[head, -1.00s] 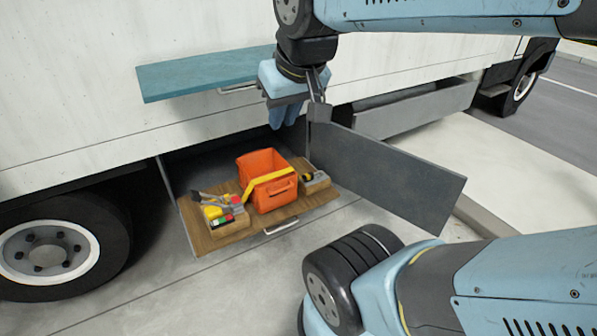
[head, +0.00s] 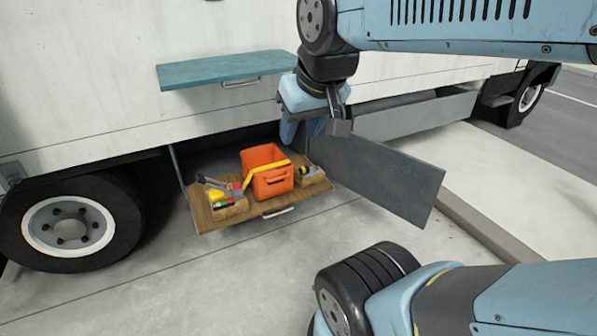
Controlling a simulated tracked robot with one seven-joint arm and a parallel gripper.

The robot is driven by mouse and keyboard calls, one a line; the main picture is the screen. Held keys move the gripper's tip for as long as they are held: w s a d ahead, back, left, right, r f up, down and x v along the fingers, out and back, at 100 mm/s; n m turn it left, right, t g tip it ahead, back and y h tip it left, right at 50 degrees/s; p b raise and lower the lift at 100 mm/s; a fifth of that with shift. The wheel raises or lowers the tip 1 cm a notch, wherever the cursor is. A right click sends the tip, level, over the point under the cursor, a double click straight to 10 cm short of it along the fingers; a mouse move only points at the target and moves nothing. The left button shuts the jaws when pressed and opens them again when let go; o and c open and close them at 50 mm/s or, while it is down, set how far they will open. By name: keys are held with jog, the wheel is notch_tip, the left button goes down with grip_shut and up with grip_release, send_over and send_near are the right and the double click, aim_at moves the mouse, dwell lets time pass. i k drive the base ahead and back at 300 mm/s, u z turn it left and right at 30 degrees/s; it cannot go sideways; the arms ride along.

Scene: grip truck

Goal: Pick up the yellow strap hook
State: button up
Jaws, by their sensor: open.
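An orange bin (head: 272,185) stands on the pulled-out wooden drawer (head: 203,221) under the white truck body. A yellow strap (head: 262,172) runs across the bin's front and over its left side; its hook end is too small to make out. My gripper (head: 302,138) points down, open and empty, above and to the right of the bin, in front of the truck's side. It is apart from the bin and the strap.
A teal shelf (head: 215,70) juts out above. A grey door panel (head: 385,180) hangs open at the right. The concrete in front is clear.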

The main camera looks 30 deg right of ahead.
aim_at(303, 170)
jog(key=z, duration=0.15)
jog(key=i, duration=0.7)
jog(key=z, duration=0.75)
jog(key=i, duration=0.85)
jog(key=z, duration=0.65)
jog(key=k, duration=0.65)
jog(key=z, duration=0.25)
jog(key=i, duration=0.75)
jog(key=u, duration=0.15)
